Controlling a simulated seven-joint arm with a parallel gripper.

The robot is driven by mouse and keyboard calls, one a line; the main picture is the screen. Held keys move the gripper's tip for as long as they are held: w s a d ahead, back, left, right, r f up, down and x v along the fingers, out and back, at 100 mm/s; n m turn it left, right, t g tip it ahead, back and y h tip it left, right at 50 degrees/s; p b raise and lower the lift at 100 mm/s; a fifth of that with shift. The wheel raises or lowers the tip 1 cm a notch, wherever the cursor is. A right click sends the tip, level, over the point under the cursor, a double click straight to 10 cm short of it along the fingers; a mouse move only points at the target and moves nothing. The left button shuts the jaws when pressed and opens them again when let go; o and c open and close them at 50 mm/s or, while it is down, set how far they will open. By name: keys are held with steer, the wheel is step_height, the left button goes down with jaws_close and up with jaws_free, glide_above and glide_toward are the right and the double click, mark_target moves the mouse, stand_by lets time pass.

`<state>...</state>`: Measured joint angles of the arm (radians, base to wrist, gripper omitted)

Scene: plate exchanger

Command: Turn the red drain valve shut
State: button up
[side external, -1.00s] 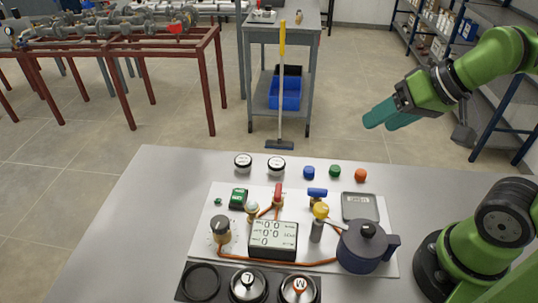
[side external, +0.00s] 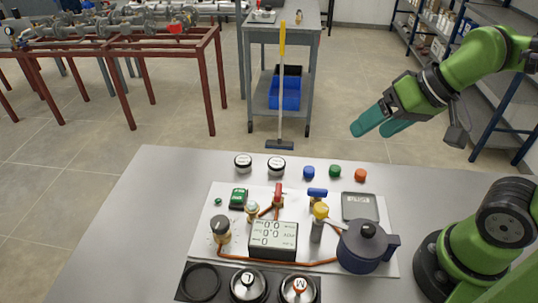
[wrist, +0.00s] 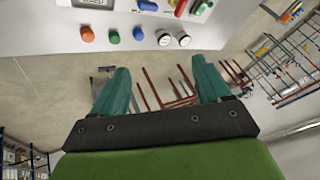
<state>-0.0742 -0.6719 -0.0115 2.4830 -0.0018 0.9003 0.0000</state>
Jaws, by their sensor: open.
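The red drain valve (side external: 278,192) has a small red handle that stands up on the white board (side external: 388,262), behind the display box, and joins the copper piping. In the wrist view a red part (wrist: 180,8) at the top edge looks like its handle. My gripper (side external: 367,130) is up in the air at the right, above and beyond the table's far right side, well apart from the valve. Its two teal fingers are spread with nothing between them, as the wrist view (wrist: 160,80) also shows.
A blue-handled valve (side external: 317,193), a yellow-topped fitting (side external: 320,212), a display box (side external: 273,238), a dark pot (side external: 367,246) and a black knob (side external: 220,228) crowd the board. Round gauges (side external: 243,161) and coloured caps (side external: 335,171) line the far side. The table's left part is clear.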

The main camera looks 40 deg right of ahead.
steer(key=w+a+f+n+g, duration=0.1)
steer(key=w+a+n+g, duration=0.25)
steer(key=w+a, duration=0.2)
steer(key=n+g+h, duration=0.2)
steer(key=n+g, duration=0.1)
steer(key=n, duration=0.6)
glide_above(278, 189)
steer(key=f, duration=0.2)
step_height(278, 189, down, 16)
steer(key=shift+f, duration=0.1)
steer(key=c, duration=1)
steer(key=shift+c, duration=0.2)
